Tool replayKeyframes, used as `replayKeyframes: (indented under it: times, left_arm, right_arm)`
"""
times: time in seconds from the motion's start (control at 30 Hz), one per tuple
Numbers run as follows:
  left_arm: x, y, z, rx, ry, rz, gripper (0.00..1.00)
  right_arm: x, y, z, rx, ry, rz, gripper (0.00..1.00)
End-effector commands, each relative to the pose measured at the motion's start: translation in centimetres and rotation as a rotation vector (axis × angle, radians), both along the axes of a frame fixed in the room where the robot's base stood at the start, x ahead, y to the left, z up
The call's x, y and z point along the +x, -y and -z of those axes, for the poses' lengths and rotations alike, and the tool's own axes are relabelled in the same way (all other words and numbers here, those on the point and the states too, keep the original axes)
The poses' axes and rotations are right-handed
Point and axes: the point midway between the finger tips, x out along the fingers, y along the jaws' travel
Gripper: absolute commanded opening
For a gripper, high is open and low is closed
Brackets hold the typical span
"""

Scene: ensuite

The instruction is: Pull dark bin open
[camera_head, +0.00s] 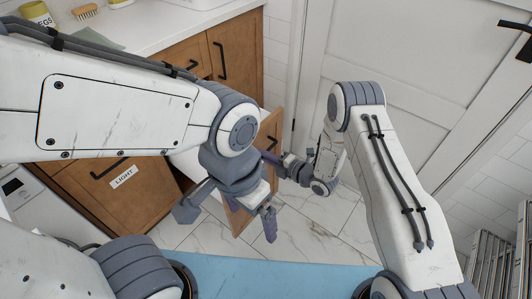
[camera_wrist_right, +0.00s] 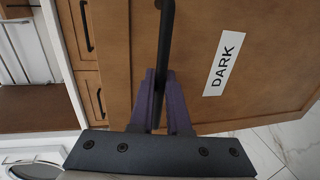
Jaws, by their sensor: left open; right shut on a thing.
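The dark bin's brown wooden front (camera_wrist_right: 265,85) fills much of the right wrist view, with a white DARK label (camera_wrist_right: 224,62). Its black bar handle (camera_wrist_right: 165,25) runs between the purple fingers of my right gripper (camera_wrist_right: 160,78), which is shut on it. In the head view the front (camera_head: 238,217) stands out from the cabinet, partly hidden by my left arm. My right gripper (camera_head: 270,157) reaches its outer side from the right. My left gripper (camera_head: 229,221) is open and empty in front of the cabinet, its fingers wide apart.
The closed LIGHT bin front (camera_head: 115,190) is at the left, beside a white appliance (camera_head: 30,195). Cabinet doors (camera_head: 225,60) sit under the white counter (camera_head: 165,25). A white door (camera_head: 400,60) is behind.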

Motion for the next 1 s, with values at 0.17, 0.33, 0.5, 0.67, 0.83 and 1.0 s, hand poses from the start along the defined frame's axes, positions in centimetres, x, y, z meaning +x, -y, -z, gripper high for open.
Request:
replayKeyframes:
  times: [0.17, 0.33, 0.5, 0.67, 0.83, 1.0]
  left_arm:
    - [0.0, 0.0, 0.0, 0.0, 0.0, 0.0, 1.0]
    - [0.0, 0.0, 0.0, 0.0, 0.0, 0.0, 1.0]
    - [0.0, 0.0, 0.0, 0.0, 0.0, 0.0, 1.0]
    - [0.0, 0.0, 0.0, 0.0, 0.0, 0.0, 1.0]
    - [0.0, 0.0, -0.3, 0.0, 0.0, 0.0, 1.0]
    - [0.0, 0.0, -0.6, 0.0, 0.0, 0.0, 1.0]
  right_arm:
    - [0.1, 0.1, 0.0, -0.001, 0.0, 0.002, 0.0]
    - [0.1, 0.1, 0.0, 0.0, 0.0, 0.002, 0.45]
    - [0.0, 0.1, 0.0, 0.0, 0.0, 0.002, 0.45]
    - [0.0, 0.3, 0.0, -0.001, 0.0, 0.003, 0.45]
    - [-1.0, 1.9, -0.5, 0.0, -0.002, 0.006, 0.45]
    - [-2.9, 4.8, -1.2, 0.001, -0.003, 0.009, 0.45]
